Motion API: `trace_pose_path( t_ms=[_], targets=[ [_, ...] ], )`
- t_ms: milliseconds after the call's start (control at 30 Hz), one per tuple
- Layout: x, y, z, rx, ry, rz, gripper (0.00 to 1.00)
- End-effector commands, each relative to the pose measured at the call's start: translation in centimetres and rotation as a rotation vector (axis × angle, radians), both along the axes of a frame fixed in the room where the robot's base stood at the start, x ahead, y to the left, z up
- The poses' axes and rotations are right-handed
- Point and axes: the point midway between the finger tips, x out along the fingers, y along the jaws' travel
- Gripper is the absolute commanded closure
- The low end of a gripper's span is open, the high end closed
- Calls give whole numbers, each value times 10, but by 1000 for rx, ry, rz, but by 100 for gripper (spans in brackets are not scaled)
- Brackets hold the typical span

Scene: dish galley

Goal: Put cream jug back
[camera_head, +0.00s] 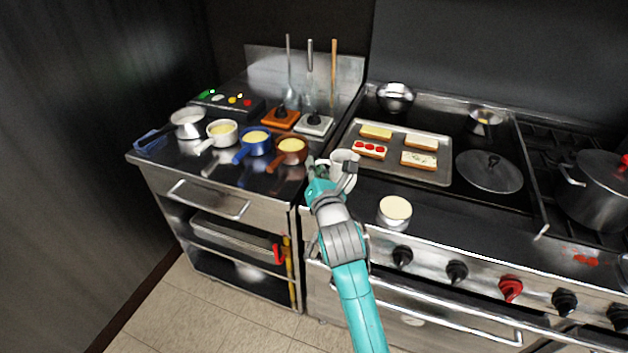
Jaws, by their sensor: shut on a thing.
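My gripper (332,171) is at the end of my teal and grey arm, near the front left corner of the stove. It is shut on a small white jug (345,157), seen just beyond the fingers. The arm's end hides part of the jug, and I cannot tell what is in it or whether it touches the surface below. A pale cup with a cream-coloured top (395,212) stands apart on the stove's front ledge, to the right of my arm.
Handled pots in white (222,134), blue (255,143) and brown (290,151) stand on the left counter beside a steel pan (187,123). A tray (437,174) of topped bread slices lies behind my gripper. A lid (489,172) and large pot (598,190) are right.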

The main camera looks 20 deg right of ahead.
Motion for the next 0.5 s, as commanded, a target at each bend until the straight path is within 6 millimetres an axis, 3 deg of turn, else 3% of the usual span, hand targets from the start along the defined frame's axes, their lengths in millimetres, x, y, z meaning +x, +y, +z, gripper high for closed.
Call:
trace_pose_path(
  t_ms=[333,500],
  targets=[
    [0,0,-34,-1,1,0,100],
    [0,0,-37,0,-3,1,100]
  ],
)
